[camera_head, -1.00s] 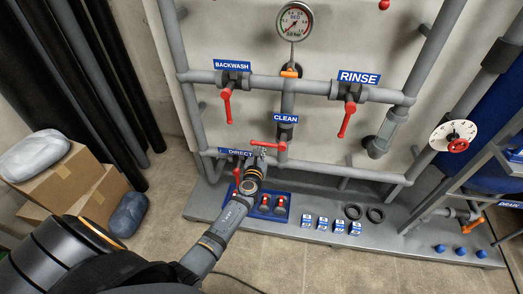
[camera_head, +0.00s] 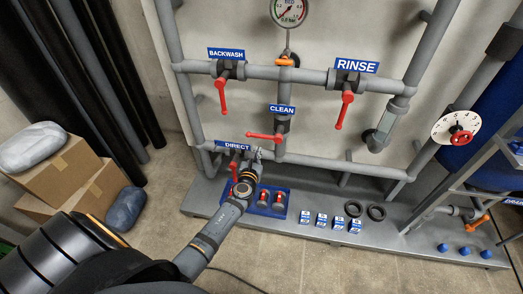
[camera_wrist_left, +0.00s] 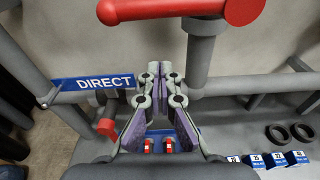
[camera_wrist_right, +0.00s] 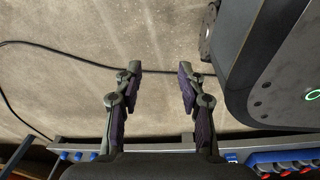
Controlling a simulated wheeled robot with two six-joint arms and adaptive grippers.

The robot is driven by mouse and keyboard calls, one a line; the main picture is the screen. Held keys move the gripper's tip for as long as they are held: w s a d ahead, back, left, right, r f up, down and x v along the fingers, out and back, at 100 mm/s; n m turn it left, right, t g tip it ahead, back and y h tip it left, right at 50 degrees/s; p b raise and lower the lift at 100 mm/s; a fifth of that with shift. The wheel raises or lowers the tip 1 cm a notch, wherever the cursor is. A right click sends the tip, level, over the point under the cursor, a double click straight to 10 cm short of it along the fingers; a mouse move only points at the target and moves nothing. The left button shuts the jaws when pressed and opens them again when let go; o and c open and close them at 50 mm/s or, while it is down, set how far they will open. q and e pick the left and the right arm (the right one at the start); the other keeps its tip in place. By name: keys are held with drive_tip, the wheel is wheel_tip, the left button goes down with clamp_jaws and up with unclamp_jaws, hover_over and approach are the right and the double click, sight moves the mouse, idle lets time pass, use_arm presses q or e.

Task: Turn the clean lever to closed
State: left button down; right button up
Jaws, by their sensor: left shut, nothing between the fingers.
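The clean lever (camera_head: 262,135) is a red handle lying roughly horizontal, pointing left from its valve on the vertical pipe under the CLEAN label (camera_head: 282,110). It also crosses the top of the left wrist view (camera_wrist_left: 175,10), large and close. My left gripper (camera_head: 257,153) is just below the lever and apart from it in the picture, near the DIRECT label (camera_head: 236,146). In the left wrist view its fingers (camera_wrist_left: 160,72) are together with nothing between them. My right gripper (camera_wrist_right: 160,70) is open and empty above the floor; it is not seen in the head view.
Red levers hang down at BACKWASH (camera_head: 222,97) and RINSE (camera_head: 345,110). The direct valve's red handle (camera_wrist_left: 107,128) is close to the left gripper. A blue tray (camera_head: 284,212), small labelled blocks (camera_head: 338,222) and black rings (camera_head: 376,212) lie on the grey ledge below.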

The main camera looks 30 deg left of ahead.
use_arm(q)
drive_tip(key=v, duration=0.8)
drive_tip(key=shift+a+r, duration=0.2)
drive_tip(key=shift+a, duration=0.1)
use_arm(e)
drive_tip(key=shift+s+a+r, duration=0.1)
drive_tip(key=shift+s+r, duration=0.05)
drive_tip(key=shift+s, duration=0.3)
drive_tip(key=shift+s+a+r, duration=0.1)
drive_tip(key=shift+s, duration=0.35)
